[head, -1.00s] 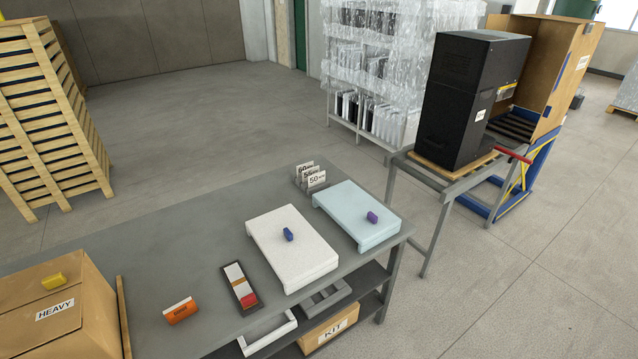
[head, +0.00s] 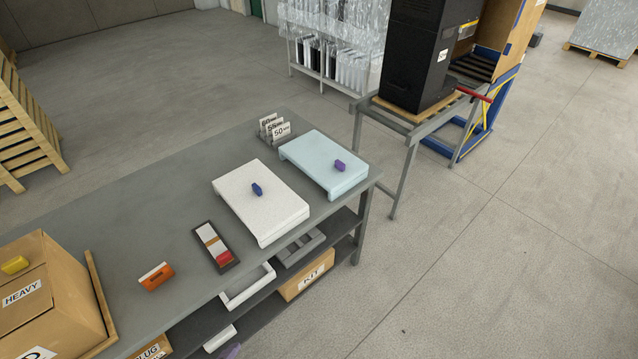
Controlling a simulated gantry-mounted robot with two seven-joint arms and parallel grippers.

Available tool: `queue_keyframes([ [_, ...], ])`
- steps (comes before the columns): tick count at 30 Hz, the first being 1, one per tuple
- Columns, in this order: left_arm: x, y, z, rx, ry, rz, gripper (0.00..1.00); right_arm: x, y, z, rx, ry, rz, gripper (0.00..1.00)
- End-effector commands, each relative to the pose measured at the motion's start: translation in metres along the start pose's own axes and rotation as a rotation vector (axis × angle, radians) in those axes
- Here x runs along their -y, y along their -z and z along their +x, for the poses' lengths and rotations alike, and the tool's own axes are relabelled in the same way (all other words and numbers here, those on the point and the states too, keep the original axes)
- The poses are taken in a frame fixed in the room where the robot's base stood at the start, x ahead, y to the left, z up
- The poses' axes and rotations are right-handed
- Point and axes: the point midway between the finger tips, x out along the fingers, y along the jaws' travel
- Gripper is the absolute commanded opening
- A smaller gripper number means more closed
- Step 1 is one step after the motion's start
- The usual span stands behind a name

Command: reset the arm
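Neither of my grippers nor my arms shows in the head view. The grey workbench (head: 150,215) runs from the lower left to the middle. On it lie a white slab (head: 240,190) with a small blue piece (head: 257,189) on top, and a pale blue slab (head: 310,160) with a small purple piece (head: 340,165) on top. An orange block (head: 156,277) and a dark tray (head: 199,231) holding white, tan and red pieces lie nearer.
A cardboard box marked HEAVY (head: 65,290) with a yellow piece (head: 15,265) stands at the left. A KIT box (head: 300,283) sits on the lower shelf. A black machine (head: 410,60) stands on a frame behind. The floor at right (head: 480,270) is clear.

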Motion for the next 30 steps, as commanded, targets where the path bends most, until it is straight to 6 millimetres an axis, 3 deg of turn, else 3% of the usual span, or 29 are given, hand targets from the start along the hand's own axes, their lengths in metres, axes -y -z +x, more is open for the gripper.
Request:
queue_keyframes([
  [3, -0.003, -0.018, -0.025, 0.134, -0.099, -0.366, 0.44, -0.001, 0.001, 0.000, -0.002, -0.003, -0.003, 0.43],
  [6, -0.015, -0.031, -0.042, 0.256, -0.166, -0.617, 0.44, -0.001, 0.001, 0.000, -0.003, -0.004, -0.005, 0.43],
  [13, -0.048, -0.048, -0.062, 0.502, -0.222, -1.080, 0.44, -0.001, 0.002, 0.000, -0.004, -0.004, -0.004, 0.43],
  [15, -0.024, -0.035, -0.086, 0.495, -0.222, -1.069, 0.44, -0.002, 0.010, -0.031, 0.006, -0.003, -0.002, 0.43],
  [20, 0.004, -0.019, -0.116, 0.495, -0.222, -1.065, 0.44, -0.003, 0.027, -0.079, -0.009, -0.001, 0.000, 0.43],
  [30, 0.082, 0.024, -0.199, 0.493, -0.223, -1.063, 0.44, -0.006, 0.064, -0.194, -0.008, 0.003, 0.005, 0.43],
])
